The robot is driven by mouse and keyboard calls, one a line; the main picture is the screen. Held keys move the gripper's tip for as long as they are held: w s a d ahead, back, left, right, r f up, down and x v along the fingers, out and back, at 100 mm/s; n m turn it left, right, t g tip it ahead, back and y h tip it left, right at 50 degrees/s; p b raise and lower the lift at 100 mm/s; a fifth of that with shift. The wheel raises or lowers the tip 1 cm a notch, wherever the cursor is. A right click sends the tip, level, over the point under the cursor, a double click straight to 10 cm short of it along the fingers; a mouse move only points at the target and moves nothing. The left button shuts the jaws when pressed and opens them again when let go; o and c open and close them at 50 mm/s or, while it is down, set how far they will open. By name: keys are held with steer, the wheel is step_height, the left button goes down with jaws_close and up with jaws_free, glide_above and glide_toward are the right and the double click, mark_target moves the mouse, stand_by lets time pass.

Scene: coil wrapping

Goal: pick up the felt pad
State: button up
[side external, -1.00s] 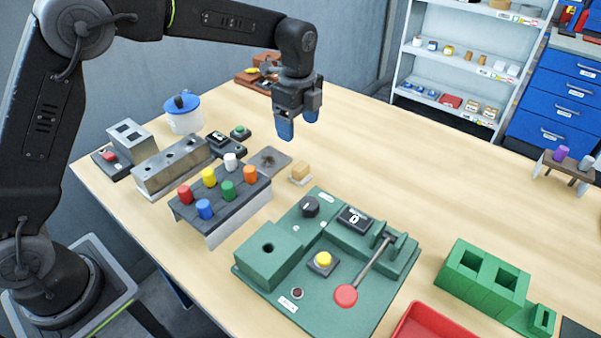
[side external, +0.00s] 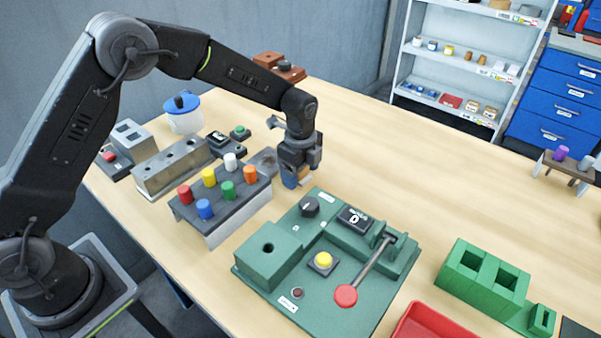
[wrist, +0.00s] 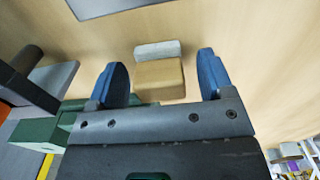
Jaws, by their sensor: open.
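The felt pad (wrist: 160,78) is a small tan block with a pale grey strip along one side. In the wrist view it lies on the wooden table between the two blue fingertips of my gripper (wrist: 162,72), with a gap on each side. In the side view my gripper (side external: 298,180) is low over the pad's place. Only a small tan bit of the pad (side external: 306,180) shows there, the rest hidden behind the fingers. The gripper is open and holds nothing.
A dark rack with several coloured pegs (side external: 222,188) stands left of my gripper. A green fixture (side external: 260,257) with a yellow button and red-knobbed lever is in front. A flat grey plate (side external: 264,160) is just behind left.

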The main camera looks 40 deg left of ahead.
steer(key=shift+f, duration=0.15)
steer(key=c, duration=1)
steer(key=shift+r, duration=0.65)
steer(key=r, duration=0.2)
steer(key=a+r, duration=0.1)
steer(key=shift+s+a+r, duration=0.15)
steer(key=shift+r, duration=0.2)
steer(key=s+a+r, duration=0.3)
steer(key=a+r, duration=0.3)
steer(key=a, duration=0.4)
